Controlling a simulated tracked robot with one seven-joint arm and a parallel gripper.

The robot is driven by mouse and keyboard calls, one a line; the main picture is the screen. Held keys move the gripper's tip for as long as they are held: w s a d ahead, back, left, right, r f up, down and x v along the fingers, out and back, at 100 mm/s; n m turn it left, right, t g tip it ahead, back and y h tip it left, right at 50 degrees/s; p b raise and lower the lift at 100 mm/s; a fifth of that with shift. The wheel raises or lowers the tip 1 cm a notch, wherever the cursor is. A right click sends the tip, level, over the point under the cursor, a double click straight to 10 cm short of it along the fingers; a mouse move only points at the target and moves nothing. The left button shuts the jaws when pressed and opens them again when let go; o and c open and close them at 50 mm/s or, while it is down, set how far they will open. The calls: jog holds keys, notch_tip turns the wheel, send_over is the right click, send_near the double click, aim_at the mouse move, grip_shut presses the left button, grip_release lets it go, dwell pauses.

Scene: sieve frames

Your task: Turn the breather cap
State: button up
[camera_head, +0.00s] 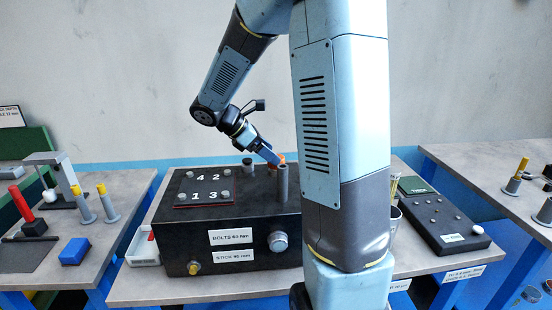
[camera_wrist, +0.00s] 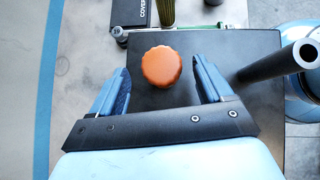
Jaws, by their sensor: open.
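The breather cap is an orange, ridged round cap (camera_wrist: 161,66) on the dark top of the black housing (camera_head: 262,207). In the head view only a bit of the orange cap (camera_head: 281,157) shows beside my blue fingers. My gripper (camera_wrist: 161,75) is open, with one finger to the left of the cap and one to its right. Gaps show between the cap and both fingers in the wrist view. In the head view my gripper (camera_head: 271,157) reaches down at the back right of the housing.
A numbered plate (camera_head: 205,200) with bolts lies left on the housing. A dark panel (camera_head: 440,215) lies to the right on the table.

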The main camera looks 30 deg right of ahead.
jog(key=shift+x, duration=1.85)
jog(key=c, duration=1)
jog(key=shift+o, duration=0.2)
jog(key=shift+m+g, duration=0.3)
jog(key=shift+m, duration=0.1)
jog(key=m+g+y, duration=0.2)
jog(key=m+g, duration=0.1)
jog(key=m, duration=0.1)
jog(key=shift+m, duration=0.4)
jog(key=m+g+y, duration=0.1)
jog(key=m, duration=0.1)
jog(key=m+g+y, duration=0.1)
jog(key=m+y, duration=0.1)
jog(key=m, duration=0.1)
jog(key=shift+m+g+y, duration=0.3)
jog(key=shift+g, duration=0.1)
jog(key=o, duration=1)
jog(key=shift+c, duration=0.2)
